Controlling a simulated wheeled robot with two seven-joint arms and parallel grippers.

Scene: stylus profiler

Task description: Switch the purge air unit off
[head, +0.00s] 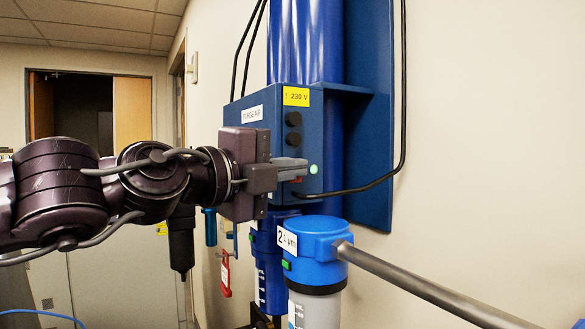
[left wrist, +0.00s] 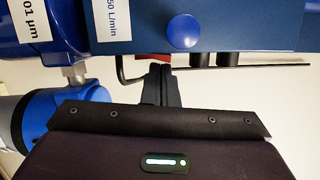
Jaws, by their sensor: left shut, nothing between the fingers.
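The purge air unit is a blue wall-mounted box (head: 262,116) with a white "PURGE AIR" label in the head view. A green lamp (head: 313,169) glows on its front face. A small red part, seemingly the switch (head: 297,180), shows just under my fingers and is mostly hidden by them; its position, on or off, cannot be told. A red strip (left wrist: 153,57) also shows at the fingertips in the left wrist view. My left gripper (head: 303,166) is shut and empty, its tips right at the front face beside the lamp; contact is unclear. My right gripper is out of view.
Two black knobs (head: 293,129) sit below a yellow "230 V" label (head: 296,96). A blue-capped filter (head: 316,237) with a grey pipe (head: 430,285) stands below. A black cable (head: 372,184) loops right.

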